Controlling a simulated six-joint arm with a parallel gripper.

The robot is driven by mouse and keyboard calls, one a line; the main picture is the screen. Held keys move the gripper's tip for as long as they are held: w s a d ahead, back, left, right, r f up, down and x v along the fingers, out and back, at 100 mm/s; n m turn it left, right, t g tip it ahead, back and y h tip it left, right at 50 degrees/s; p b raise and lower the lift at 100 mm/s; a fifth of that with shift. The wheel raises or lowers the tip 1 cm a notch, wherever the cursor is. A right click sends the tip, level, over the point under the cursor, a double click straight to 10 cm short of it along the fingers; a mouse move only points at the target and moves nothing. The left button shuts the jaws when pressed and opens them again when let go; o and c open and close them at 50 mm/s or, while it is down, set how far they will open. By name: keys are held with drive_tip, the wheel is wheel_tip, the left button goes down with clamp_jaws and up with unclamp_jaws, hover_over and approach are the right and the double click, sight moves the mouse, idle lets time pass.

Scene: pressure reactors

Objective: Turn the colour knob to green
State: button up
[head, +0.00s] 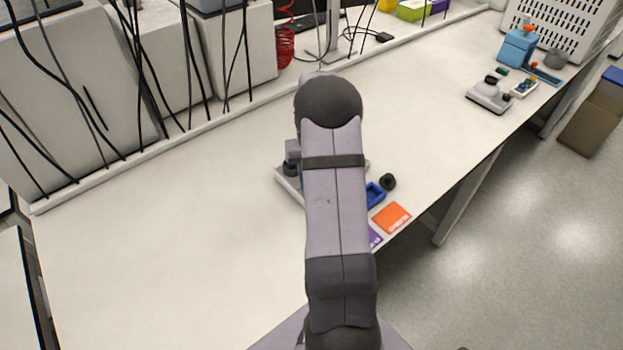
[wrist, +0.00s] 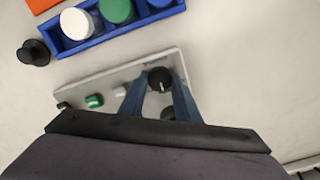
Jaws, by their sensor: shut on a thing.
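The grey control panel (wrist: 95,84) lies on the bench in the wrist view. A black knob with a pale pointer line (wrist: 160,82) stands near its right end. The blue fingers of my gripper (wrist: 161,86) are on both sides of this knob, shut on it. No colour marks around the knob can be made out. A second black knob (wrist: 168,113) is partly hidden between the fingers. A green button (wrist: 94,101), a whitish part (wrist: 119,92) and a dark part (wrist: 64,106) sit further left. In the head view my arm hides most of the panel (head: 286,182).
A blue tray (wrist: 75,48) holding a white cap (wrist: 77,23) and a green cap (wrist: 115,9) lies beyond the panel, beside a loose black piece (wrist: 33,52). An orange card (head: 392,217) lies by the bench edge. The bench (head: 160,250) is clear on the left.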

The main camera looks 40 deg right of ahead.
drive_tip(key=shift+r, duration=0.1)
drive_tip(key=o, duration=1)
drive_tip(key=shift+o, duration=0.2)
drive_tip(key=shift+r+b, duration=1.15)
drive_tip(key=shift+r, duration=2.5)
